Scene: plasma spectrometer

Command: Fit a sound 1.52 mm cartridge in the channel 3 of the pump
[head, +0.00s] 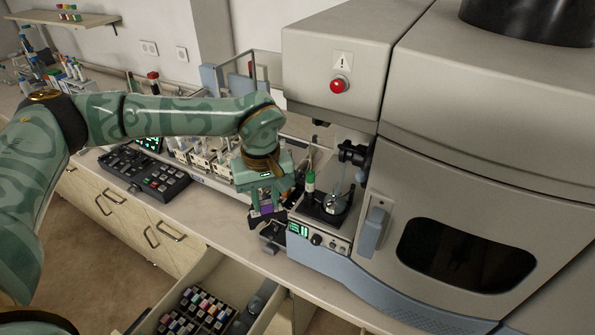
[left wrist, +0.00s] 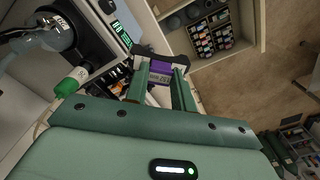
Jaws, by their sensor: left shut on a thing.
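My left gripper (head: 266,214) is shut on a purple and black cartridge (head: 266,211), low over the counter beside the instrument. In the left wrist view the cartridge (left wrist: 160,68) sits between the two green fingers (left wrist: 162,85). It bears a label, but I cannot read its size for certain. The pump (head: 272,237) is a dark block at the left of a unit with a green display (head: 299,229). The gripper and cartridge partly cover it, so I cannot make out channel 3. In the left wrist view the pump (left wrist: 118,78) shows beside the cartridge. My right gripper is not in view.
An open drawer (head: 258,318) below the counter holds a rack of several coloured cartridges (head: 197,311). A green-capped tube (head: 310,182) stands on the unit. The large spectrometer (head: 455,165) fills the right. A black keypad (head: 150,172) lies on the counter to the left.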

